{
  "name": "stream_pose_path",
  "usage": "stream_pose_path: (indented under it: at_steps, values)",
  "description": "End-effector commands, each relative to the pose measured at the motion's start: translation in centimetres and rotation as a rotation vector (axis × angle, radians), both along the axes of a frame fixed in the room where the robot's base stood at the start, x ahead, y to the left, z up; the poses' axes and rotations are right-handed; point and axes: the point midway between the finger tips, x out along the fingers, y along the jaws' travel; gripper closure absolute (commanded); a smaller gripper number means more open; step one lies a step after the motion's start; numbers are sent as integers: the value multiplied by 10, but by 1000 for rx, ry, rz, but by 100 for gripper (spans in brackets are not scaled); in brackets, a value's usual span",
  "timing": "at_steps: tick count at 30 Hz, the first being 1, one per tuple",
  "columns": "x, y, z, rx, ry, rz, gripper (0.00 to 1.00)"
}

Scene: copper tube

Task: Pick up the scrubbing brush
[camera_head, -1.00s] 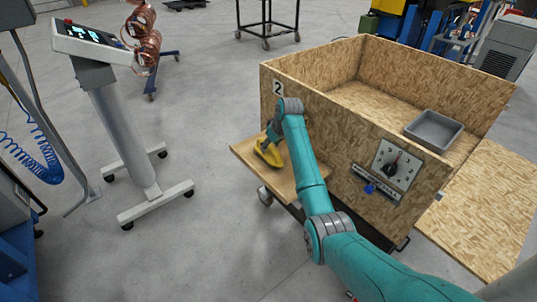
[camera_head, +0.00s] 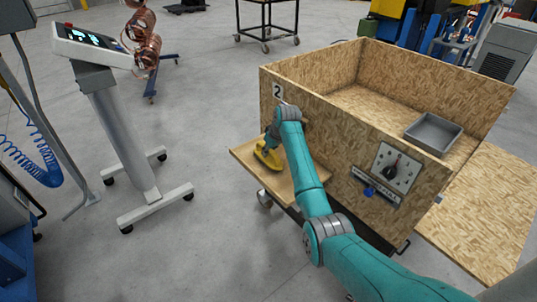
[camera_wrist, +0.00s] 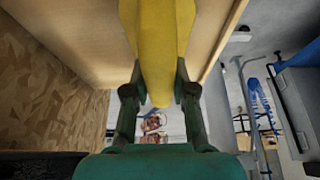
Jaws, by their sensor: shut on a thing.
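The yellow scrubbing brush (camera_head: 267,157) is at the small wooden side shelf (camera_head: 293,188) on the left end of the crate. My gripper (camera_head: 271,141) reaches it from above and is shut on it. In the wrist view the brush (camera_wrist: 158,40) is a long yellow shape between the two dark fingers of my gripper (camera_wrist: 159,88), which press on both its sides. The brush's underside is hidden, so I cannot tell whether it touches the shelf.
The chipboard crate (camera_head: 335,145) stands right beside the shelf and my arm, with a grey bin (camera_head: 433,133) inside it. A dial panel (camera_head: 396,167) is on its front. A control stand (camera_head: 115,120) on wheels is to the left. Open floor lies between.

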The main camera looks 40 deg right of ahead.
Motion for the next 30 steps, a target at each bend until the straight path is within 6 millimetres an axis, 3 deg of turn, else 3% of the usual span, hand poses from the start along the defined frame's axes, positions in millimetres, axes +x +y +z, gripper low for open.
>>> stream_pose_path:
  at_steps: [18,29,30]
  values:
    - [1,0,92,-1,-3,1,100]
    - [0,0,100,-1,-1,0,100]
    - [0,0,100,-1,-1,0,77]
